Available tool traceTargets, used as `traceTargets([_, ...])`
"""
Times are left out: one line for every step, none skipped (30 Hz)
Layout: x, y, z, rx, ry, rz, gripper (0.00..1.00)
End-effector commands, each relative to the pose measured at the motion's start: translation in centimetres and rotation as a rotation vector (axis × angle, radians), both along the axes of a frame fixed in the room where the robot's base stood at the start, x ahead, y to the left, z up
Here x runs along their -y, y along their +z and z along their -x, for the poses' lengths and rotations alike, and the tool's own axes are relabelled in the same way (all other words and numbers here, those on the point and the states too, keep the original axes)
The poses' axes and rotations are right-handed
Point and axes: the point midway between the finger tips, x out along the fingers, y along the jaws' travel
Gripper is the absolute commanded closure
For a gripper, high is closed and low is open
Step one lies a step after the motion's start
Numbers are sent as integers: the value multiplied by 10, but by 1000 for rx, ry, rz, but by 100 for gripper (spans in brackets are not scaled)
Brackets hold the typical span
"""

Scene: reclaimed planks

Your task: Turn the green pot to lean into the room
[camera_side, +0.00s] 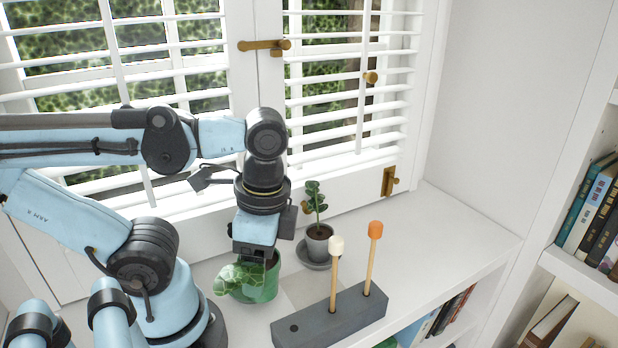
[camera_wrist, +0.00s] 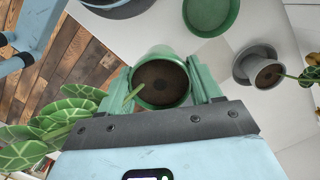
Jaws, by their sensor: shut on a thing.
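The green pot (camera_side: 262,288) is on the white shelf side of the window, below my gripper (camera_side: 258,256). In the wrist view the pot (camera_wrist: 160,84) sits between the two green-tinted fingers of my gripper (camera_wrist: 162,97), which are shut on it. Its large veined leaves (camera_side: 241,276) hang to the left and front in the side view. In the wrist view the leaves (camera_wrist: 45,128) reach left over the wooden floor. An empty green saucer (camera_wrist: 210,12) lies apart from the pot. I cannot tell whether the pot's base touches the shelf.
A small grey pot (camera_side: 318,243) with an upright plant stands on a grey saucer (camera_side: 309,262) right of my gripper. A dark grey block (camera_side: 330,322) holds a white-tipped and an orange-tipped stick in front. The shelf's right part is clear. Window blinds (camera_side: 345,100) are behind.

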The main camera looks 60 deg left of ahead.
Motion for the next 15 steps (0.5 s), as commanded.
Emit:
traceTargets([3,2,0,0,-3,0,85])
traceTargets([5,3,1,-1,-3,0,85])
traceTargets([6,4,1,-1,-2,0,85])
traceTargets([7,5,1,-1,-2,0,85])
traceTargets([8,6,1,-1,-1,0,85])
traceTargets([8,8,1,-1,-1,0,85])
traceTargets([9,9,1,-1,0,-1,85])
traceTargets([9,11,1,-1,0,-1,85])
traceTargets([9,13,1,-1,0,-1,85])
traceTargets([9,14,1,-1,0,-1,85])
traceTargets([9,16,1,-1,1,-1,85])
traceTargets([9,17,1,-1,1,-1,85])
traceTargets([9,19,1,-1,1,-1,85])
traceTargets([9,20,1,-1,1,-1,85])
traceTargets([9,22,1,-1,1,-1,85])
